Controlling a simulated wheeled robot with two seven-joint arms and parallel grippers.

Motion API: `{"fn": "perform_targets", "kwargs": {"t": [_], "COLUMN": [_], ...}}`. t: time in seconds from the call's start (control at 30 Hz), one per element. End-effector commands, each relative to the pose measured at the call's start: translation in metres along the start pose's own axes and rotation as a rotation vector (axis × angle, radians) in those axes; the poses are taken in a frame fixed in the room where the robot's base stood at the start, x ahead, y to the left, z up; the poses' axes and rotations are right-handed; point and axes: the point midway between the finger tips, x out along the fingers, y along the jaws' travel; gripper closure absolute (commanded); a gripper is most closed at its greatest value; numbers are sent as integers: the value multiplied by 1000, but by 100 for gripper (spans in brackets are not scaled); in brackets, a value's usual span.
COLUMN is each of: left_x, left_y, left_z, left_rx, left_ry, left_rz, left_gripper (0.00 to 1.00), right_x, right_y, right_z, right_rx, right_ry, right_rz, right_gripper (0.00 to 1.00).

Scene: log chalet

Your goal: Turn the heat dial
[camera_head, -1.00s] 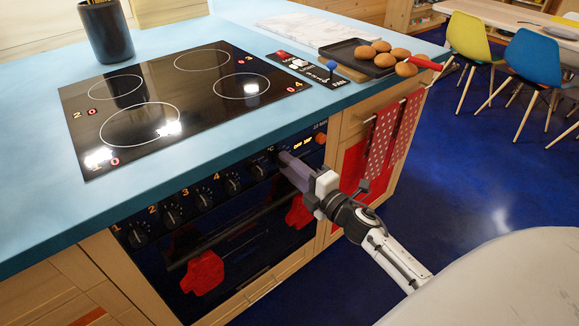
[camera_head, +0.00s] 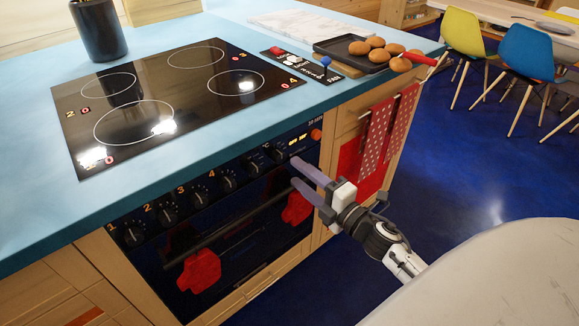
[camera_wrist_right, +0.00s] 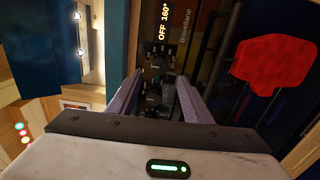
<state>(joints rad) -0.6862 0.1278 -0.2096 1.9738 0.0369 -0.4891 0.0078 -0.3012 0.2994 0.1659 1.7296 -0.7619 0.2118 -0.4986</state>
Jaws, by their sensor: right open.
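The oven's front panel carries a row of black dials. Two dials without a number stand right of dial 4, the left one (camera_head: 254,165) and the right one (camera_head: 279,152), beside the lit display (camera_head: 298,140). Which of the two is the heat dial I cannot tell; their small labels are unreadable. My right gripper (camera_head: 297,173) is open and empty, its two purple fingers just in front of and right of the right dial. In the right wrist view dark dials (camera_wrist_right: 155,88) show between the fingers (camera_wrist_right: 158,90), and the display (camera_wrist_right: 163,28) reads OFF 160°. My left gripper is out of view.
A long oven handle (camera_head: 225,226) with red mitts (camera_head: 199,271) runs below the dials. An orange-red knob (camera_head: 316,134) sits right of the display. The blue worktop (camera_head: 150,190) edge overhangs the panel. Dotted red towels (camera_head: 388,130) hang to the right.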

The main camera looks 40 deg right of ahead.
Motion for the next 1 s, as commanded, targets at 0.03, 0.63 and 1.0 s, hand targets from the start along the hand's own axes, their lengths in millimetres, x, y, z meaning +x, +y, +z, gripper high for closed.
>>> {"fn": "perform_targets", "kwargs": {"t": [0.03, 0.63, 1.0], "left_x": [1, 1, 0], "left_y": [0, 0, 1], "left_z": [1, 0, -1], "left_rx": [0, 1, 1], "left_ry": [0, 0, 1], "left_rz": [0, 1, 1], "left_gripper": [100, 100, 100], "right_x": [-11, -41, -46], "right_y": [-2, 0, -14], "right_z": [0, 0, -9], "right_rx": [1, -1, 121], "right_ry": [-1, 0, -27], "right_rz": [-3, 0, -36], "right_gripper": [55, 55, 55]}}
